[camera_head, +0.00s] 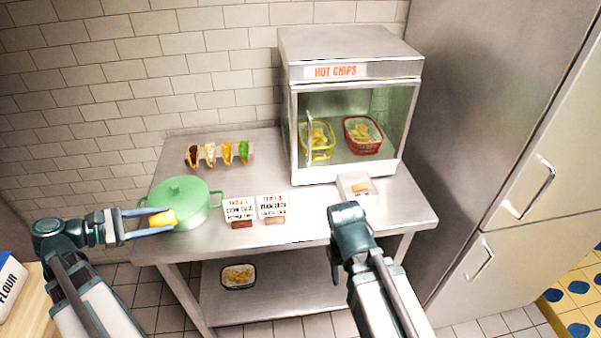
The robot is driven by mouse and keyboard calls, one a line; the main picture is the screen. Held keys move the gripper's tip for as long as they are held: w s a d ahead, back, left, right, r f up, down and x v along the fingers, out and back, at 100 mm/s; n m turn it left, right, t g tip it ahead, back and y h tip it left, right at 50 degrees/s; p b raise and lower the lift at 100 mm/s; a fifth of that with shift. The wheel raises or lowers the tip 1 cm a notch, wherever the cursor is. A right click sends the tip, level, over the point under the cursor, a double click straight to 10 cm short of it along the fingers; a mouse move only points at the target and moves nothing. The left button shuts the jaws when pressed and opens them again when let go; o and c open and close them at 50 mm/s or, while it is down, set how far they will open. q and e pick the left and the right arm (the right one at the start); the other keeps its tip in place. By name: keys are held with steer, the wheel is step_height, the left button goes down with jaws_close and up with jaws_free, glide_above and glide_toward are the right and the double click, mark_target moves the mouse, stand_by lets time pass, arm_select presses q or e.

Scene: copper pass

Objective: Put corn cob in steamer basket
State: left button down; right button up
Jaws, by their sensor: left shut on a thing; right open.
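The pot has a domed green lid with a knob and stands at the left of the steel table. I cannot tell whether this pot is the steamer basket, and no open basket shows clearly. My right arm reaches up at the table's front edge, right of the middle; its gripper fingers do not show.
A hot chips cabinet (347,71) holds a yellow basket (318,143) and a red basket (363,136). Tacos (227,153) stand at the back. Two signs (239,208) and a small box (357,187) are near the front. A container (238,276) sits on the lower shelf.

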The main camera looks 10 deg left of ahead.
arm_select(q)
steer(key=w+d+n+y, duration=0.1)
steer(key=w, duration=0.6)
steer(key=w+d+n+t+y, duration=0.1)
steer(key=w+d, duration=0.1)
steer(key=w, duration=0.5)
steer(key=w+d+f+n+t, duration=0.1)
steer(key=w, duration=0.5)
steer(key=shift+w+d+y, duration=0.3)
steer(key=shift+w+y, duration=0.1)
steer(key=w+d+n+t+y, duration=0.25)
steer(key=w+d, duration=0.65)
steer(key=w, duration=0.6)
steer(key=b, duration=0.7)
glide_above(253, 171)
steer(key=shift+g, duration=0.25)
step_height(253, 171, down, 6)
steer(key=shift+s+f, duration=0.1)
step_height(253, 171, down, 4)
steer(key=b, duration=0.3)
steer(key=shift+b, duration=0.4)
steer(key=shift+r+y, duration=0.2)
steer(key=shift+y, duration=0.05)
steer(key=shift+f, duration=0.15)
steer(key=c, duration=0.7)
jaws_free()
steer(key=shift+o, duration=0.2)
